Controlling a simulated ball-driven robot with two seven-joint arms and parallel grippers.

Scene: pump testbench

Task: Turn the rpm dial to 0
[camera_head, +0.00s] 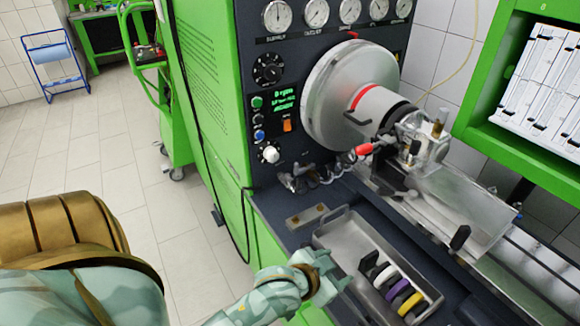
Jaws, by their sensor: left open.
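The green pump testbench has a dark control panel. A black round dial (267,70) with pale marks around it sits under the gauges. A smaller white knob (270,154) sits lower on the same panel. I cannot read which of them is the rpm dial, nor its setting. A small display (284,105) between them shows green text, too small to read surely. My left gripper (330,276) is open and empty, low at the left side of the metal tray, well below and apart from both controls. My right gripper is out of view.
The metal tray (326,240) holds several coloured rings. A large metal disc (322,98) and clamped pump parts stand right of the panel. Several gauges (317,13) line the top. Coloured buttons and an orange switch (287,125) sit near the knob.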

